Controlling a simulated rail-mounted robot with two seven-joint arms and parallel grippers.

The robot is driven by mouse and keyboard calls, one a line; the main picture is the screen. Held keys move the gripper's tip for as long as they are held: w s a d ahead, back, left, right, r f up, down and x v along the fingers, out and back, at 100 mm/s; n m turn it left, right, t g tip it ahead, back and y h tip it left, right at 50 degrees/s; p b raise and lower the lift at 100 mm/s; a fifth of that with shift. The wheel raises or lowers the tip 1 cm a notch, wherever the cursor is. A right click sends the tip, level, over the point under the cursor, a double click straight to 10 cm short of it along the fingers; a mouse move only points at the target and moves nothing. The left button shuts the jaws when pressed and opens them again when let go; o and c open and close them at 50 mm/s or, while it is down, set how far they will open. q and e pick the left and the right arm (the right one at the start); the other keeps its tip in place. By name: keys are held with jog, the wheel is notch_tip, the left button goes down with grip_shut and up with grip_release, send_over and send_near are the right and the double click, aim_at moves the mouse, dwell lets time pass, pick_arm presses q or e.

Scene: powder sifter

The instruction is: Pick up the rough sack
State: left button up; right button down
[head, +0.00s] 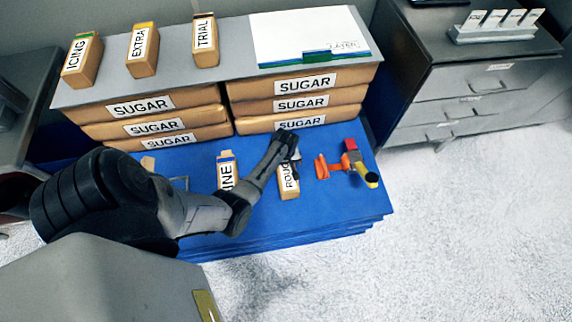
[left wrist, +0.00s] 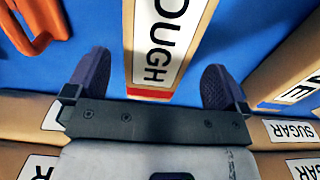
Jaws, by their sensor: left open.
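The rough sack (head: 289,186) is a small tan pack with a white label reading "ROUGH". It lies on the blue platform; my arm hides its upper end in the head view. In the left wrist view, the sack (left wrist: 172,15), with a red band at its near end, lies between my two dark finger pads. My left gripper (left wrist: 156,65) is open, one finger on each side, with visible gaps between the pads and the sack. In the head view my left gripper (head: 294,157) is over the sack's upper end, partly hidden by its own wrist. My right gripper is out of view.
Another small sack (head: 226,158) labelled "...INE" stands left of the rough sack. An orange tool (head: 322,167) and a red-and-yellow tool (head: 360,165) lie to the right. Stacked sugar sacks (head: 300,104) rise behind. The blue platform (head: 300,220) is clear in front.

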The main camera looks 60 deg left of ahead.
aim_at(286, 168)
pick_arm(q)
jog(key=shift+s+d+f+b, duration=0.1)
jog(key=shift+d+f+b, duration=0.1)
jog(key=shift+f+b, duration=0.95)
jog(key=shift+s+d+f+b, duration=0.15)
jog(key=shift+f+b, duration=0.4)
jog(key=shift+f, duration=1.1)
jog(key=shift+w+r, duration=0.1)
jog(key=shift+w, duration=0.05)
jog(key=shift+c, duration=0.2)
jog(key=c, duration=1.2)
jog(key=shift+c, duration=0.4)
jog(key=shift+r, duration=0.15)
